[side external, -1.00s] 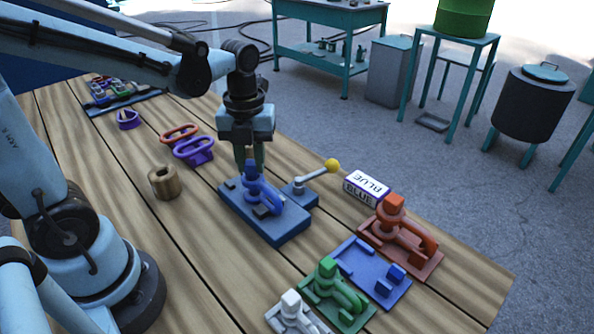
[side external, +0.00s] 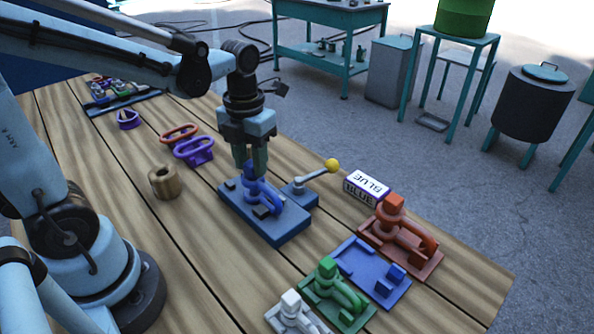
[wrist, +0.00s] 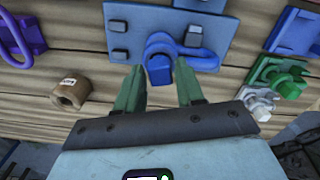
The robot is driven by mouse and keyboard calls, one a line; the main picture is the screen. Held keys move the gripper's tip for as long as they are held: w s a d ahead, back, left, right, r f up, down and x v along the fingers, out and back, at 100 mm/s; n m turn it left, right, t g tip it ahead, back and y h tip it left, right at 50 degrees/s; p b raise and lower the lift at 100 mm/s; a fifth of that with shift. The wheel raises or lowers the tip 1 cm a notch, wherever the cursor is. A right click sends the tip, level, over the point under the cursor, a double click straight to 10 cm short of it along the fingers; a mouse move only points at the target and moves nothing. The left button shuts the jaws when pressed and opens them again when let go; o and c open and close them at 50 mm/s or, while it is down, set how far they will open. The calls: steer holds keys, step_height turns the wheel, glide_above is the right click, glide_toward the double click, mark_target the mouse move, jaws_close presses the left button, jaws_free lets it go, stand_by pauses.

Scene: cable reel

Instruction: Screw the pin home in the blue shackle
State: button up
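The blue shackle (side external: 262,197) sits on a blue fixture base (side external: 284,230); in the wrist view it is a blue loop (wrist: 178,42) on a plate (wrist: 222,14). The blue pin's head (wrist: 160,72) shows at the near end of the loop. My gripper (side external: 252,172) points straight down over the pin end. In the wrist view its two green fingers (wrist: 160,82) are apart on either side of the pin head, with gaps visible. The pin's thread and how deep it sits are hidden.
A lever with a yellow knob (side external: 332,165) stands beside the fixture, near a BLUE sign box (side external: 367,187). Red (side external: 400,235), green (side external: 335,290) and white (side external: 295,315) shackle stations and an empty blue plate (side external: 362,268) lie front right. A brown nut (side external: 164,182) and purple loop (side external: 194,150) lie left.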

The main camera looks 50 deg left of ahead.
steer(key=shift+o, duration=0.6)
steer(key=shift+r, duration=2.25)
